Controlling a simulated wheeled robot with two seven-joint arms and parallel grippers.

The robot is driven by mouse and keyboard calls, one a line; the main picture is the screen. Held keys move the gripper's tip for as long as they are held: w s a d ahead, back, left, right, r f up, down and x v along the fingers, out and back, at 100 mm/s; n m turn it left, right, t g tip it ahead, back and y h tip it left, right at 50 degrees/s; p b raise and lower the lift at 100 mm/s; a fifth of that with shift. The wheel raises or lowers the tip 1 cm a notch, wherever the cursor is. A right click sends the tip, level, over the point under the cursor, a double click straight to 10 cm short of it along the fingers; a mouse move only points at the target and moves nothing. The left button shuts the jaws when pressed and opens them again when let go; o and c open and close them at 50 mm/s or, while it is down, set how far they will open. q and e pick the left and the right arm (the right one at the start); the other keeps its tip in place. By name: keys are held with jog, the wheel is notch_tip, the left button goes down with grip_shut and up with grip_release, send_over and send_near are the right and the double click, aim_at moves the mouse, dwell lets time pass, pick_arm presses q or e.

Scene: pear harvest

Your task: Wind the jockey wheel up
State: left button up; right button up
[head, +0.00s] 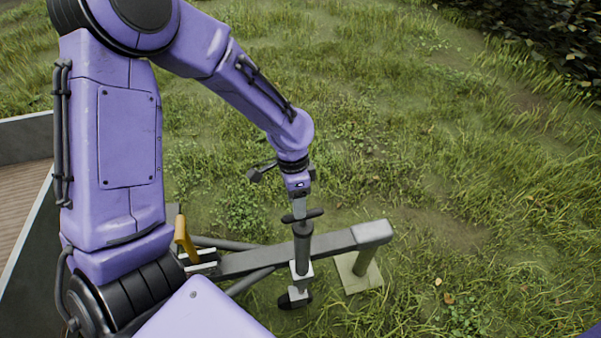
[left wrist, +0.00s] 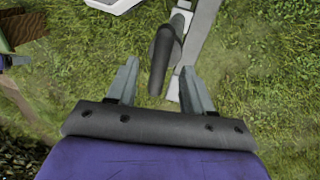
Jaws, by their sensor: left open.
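The jockey wheel (head: 303,246) is an upright dark tube held by a pale clamp on the grey drawbar (head: 250,262). Its small black wheel (head: 293,299) shows below, near the grass. A dark crank handle (head: 314,213) sits across the top of the tube. My left gripper (head: 299,200) points down directly above the tube's top. In the left wrist view my left gripper (left wrist: 160,82) is open, with a dark rounded bar of the jockey wheel (left wrist: 161,62) lying between and beyond its fingers. I cannot tell whether they touch. My right gripper is not in view.
The drawbar ends in a grey block near a pale post on a base plate (head: 362,272). A yellow lever (head: 184,237) stands left of the jockey wheel. A trailer bed edge (head: 30,137) is at far left. Grass to the right is open; bushes (head: 565,35) stand at top right.

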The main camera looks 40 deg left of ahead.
aim_at(303, 220)
pick_arm(q)
jog(key=f, duration=0.6)
jog(key=shift+w+d, duration=0.1)
jog(key=shift+d, duration=0.3)
jog(key=shift+s+r, duration=0.1)
jog(key=shift+s, duration=0.2)
jog(key=shift+w, duration=0.1)
grip_shut()
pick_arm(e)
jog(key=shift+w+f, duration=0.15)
